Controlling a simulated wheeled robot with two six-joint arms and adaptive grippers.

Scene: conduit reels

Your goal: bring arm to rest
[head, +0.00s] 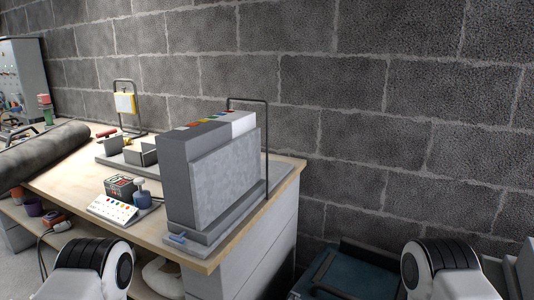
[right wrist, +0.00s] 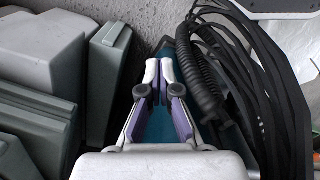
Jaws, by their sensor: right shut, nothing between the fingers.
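My right gripper (right wrist: 159,70) shows in the right wrist view. Its two pale fingers with purple pads are closed together at the tips, with nothing seen between them. Behind the fingers is a teal surface (right wrist: 184,52), and I cannot tell whether they touch it. In the head view only rounded grey and black links of my two arms show at the bottom edge, left and right. Neither gripper shows there, and my left gripper is in no view.
In the right wrist view black cables (right wrist: 245,75) lie right of the fingers and grey cases (right wrist: 108,85) stand left. In the head view a wooden workbench (head: 85,178) carries a tall grey box unit (head: 226,182). A dark teal case (head: 360,270) sits low by the block wall.

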